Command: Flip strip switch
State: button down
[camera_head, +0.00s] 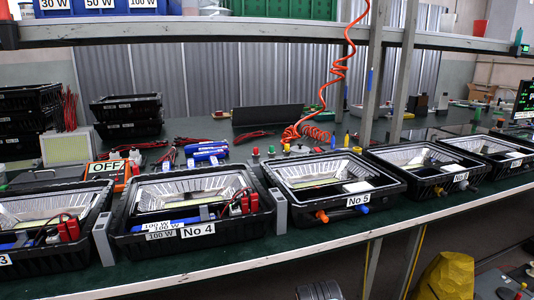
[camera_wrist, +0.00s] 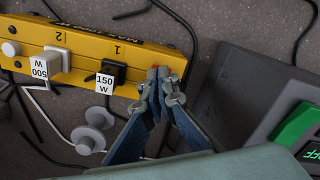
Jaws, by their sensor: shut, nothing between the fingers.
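The yellow power strip (camera_wrist: 83,42) runs across the top of the wrist view, with sockets marked 1 and 2. A black plug (camera_wrist: 112,72) labelled 150 W sits at socket 1, and a white plug (camera_wrist: 52,60) labelled 500 W sits at socket 2. My gripper (camera_wrist: 161,84) is shut and empty, its fingertips at the strip's right end, overlapping it in view. A little red (camera_wrist: 183,66) shows beside the tips, possibly the switch, which is mostly hidden. I cannot tell whether the fingertips touch it. I cannot make out the strip in the head view.
A grey device with a green switch (camera_wrist: 294,124) and an OFF display (camera_wrist: 312,151) lies right of my gripper. A grey spool-like piece (camera_wrist: 92,134) and loose cables lie below the strip. The head view shows black floodlight crates (camera_head: 196,232) along a green bench.

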jog(key=shift+f, duration=0.2)
jog(key=shift+r+p, duration=2.45)
jog(key=shift+r, duration=1.1)
